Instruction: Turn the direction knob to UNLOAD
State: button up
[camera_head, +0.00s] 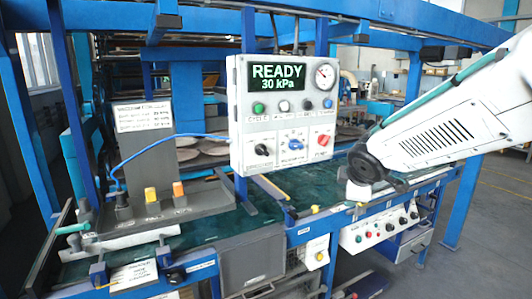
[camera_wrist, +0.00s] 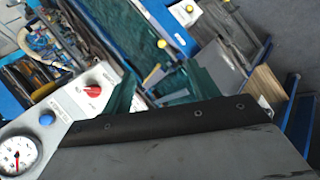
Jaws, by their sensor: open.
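The white control panel (camera_head: 283,112) stands upright in the head view, with a display reading READY and 30 kPa. Its lower row has a black knob (camera_head: 262,149), a blue knob (camera_head: 295,144) and a red knob (camera_head: 323,140). Their small labels are too blurred to tell which is the direction knob or where it points. The wrist view shows the panel's edge with the red knob (camera_wrist: 92,90) and a blue button (camera_wrist: 46,118). My gripper (camera_wrist: 162,91) is open, its greenish fingers apart, to the right of the panel and not touching any knob.
A pressure gauge (camera_head: 324,75) sits at the panel's upper right. A lower control box (camera_head: 380,226) with several buttons is under the green worktop (camera_head: 230,222). A grey fixture (camera_head: 165,165) stands at the left. Blue frame posts surround the bench.

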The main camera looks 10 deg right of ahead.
jog(key=w+a+r+n+t+y, duration=0.35)
jog(key=w+a+n, duration=0.25)
jog(key=w+n, duration=0.25)
jog(key=n+y, duration=0.8)
jog(key=n, duration=0.4)
send_near(265, 152)
jog(key=w+a, duration=0.1)
jog(key=shift+h, duration=0.35)
jog(key=x, duration=0.8)
jog(key=c, duration=1)
